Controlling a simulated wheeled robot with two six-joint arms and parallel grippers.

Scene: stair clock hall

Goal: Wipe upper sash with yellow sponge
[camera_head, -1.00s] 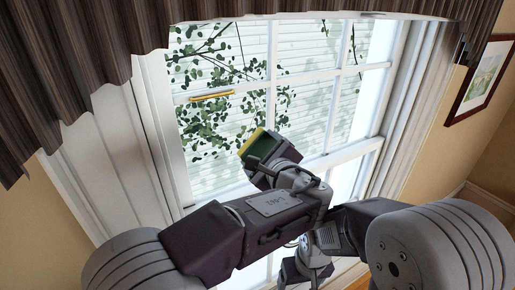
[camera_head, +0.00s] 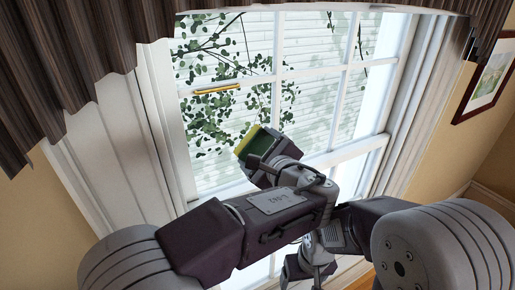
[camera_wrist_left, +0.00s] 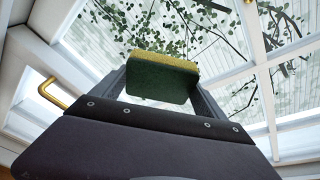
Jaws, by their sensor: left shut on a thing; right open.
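My left gripper (camera_head: 262,152) is shut on the yellow sponge (camera_head: 247,140), which has a yellow layer and a dark green layer. In the left wrist view the sponge (camera_wrist_left: 163,80) sits between both fingers, yellow edge toward the glass. The upper sash (camera_head: 310,72) has several panes divided by white bars. The sponge appears in front of its lower panes; I cannot tell whether it touches the glass. My right gripper (camera_head: 298,268) is low behind my left arm, partly hidden, and open; its fingers are hard to make out.
A thin yellow bar (camera_head: 217,89) lies across the left panes. A brass handle (camera_wrist_left: 54,92) is at left in the wrist view. A dark pleated valance (camera_head: 70,75) hangs above, white casing (camera_head: 105,150) flanks the window, and a framed picture (camera_head: 487,80) hangs at right.

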